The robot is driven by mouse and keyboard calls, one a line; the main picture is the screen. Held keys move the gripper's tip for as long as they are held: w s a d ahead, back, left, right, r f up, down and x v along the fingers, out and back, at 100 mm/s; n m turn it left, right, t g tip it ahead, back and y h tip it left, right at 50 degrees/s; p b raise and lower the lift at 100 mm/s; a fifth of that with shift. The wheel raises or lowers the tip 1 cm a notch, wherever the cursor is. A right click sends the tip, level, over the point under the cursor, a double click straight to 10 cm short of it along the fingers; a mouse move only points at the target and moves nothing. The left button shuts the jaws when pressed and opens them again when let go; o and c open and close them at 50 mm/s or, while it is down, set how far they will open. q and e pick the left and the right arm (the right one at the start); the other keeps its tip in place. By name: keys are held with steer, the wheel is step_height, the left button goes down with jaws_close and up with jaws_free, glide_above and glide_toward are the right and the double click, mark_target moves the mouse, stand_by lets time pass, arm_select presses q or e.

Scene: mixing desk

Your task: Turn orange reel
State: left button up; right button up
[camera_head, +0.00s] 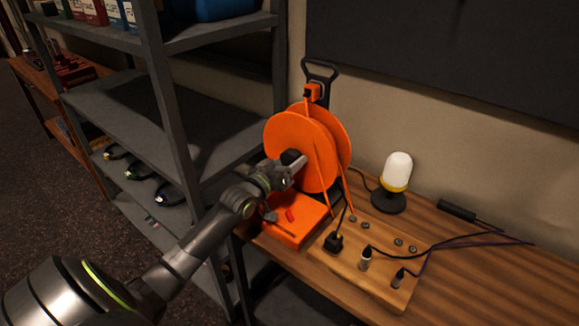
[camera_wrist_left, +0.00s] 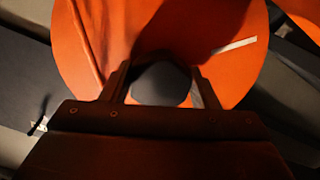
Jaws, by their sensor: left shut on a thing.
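The orange reel (camera_head: 299,142) stands upright on the wooden desk, on an orange base (camera_head: 297,232) with a black handle frame (camera_head: 320,70) behind it. Its dark hub knob (camera_head: 291,157) faces my left arm. My left gripper (camera_head: 292,170) is at the reel's centre, shut on the knob. In the left wrist view, the fingers (camera_wrist_left: 162,85) stand on both sides of the dark round knob (camera_wrist_left: 161,84), with the orange disc (camera_wrist_left: 215,60) filling the background. An orange cable hangs down the front of the reel. My right gripper is not in view.
A wooden board (camera_head: 385,262) with plugs and dark cables lies right of the reel. A lamp with a white dome (camera_head: 397,172) stands behind it. A grey metal shelf (camera_head: 160,110) rises close on the left. The desk's right part is mostly clear.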

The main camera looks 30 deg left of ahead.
arm_select(q)
steer(key=m+b, duration=0.2)
steer(key=m, duration=0.1)
steer(key=m+b, duration=0.2)
steer(key=m, duration=0.1)
steer(key=shift+a+f+m, duration=0.1)
steer(key=shift+f+m, duration=0.1)
steer(key=shift+m, duration=0.1)
steer(key=m+b, duration=0.3)
steer(key=m, duration=0.3)
steer(key=shift+b, duration=0.35)
steer(key=m+b, duration=0.2)
steer(key=m, duration=0.2)
steer(key=shift+a+r+m, duration=0.1)
steer(key=shift+m, duration=0.3)
steer(key=m+b, duration=0.2)
steer(key=m, duration=0.3)
steer(key=shift+r+m+b, duration=0.1)
steer(key=shift+m+b, duration=0.3)
steer(key=shift+m, duration=0.8)
steer(key=shift+b, duration=0.3)
steer(key=shift+m, duration=0.3)
steer(key=shift+r, duration=0.1)
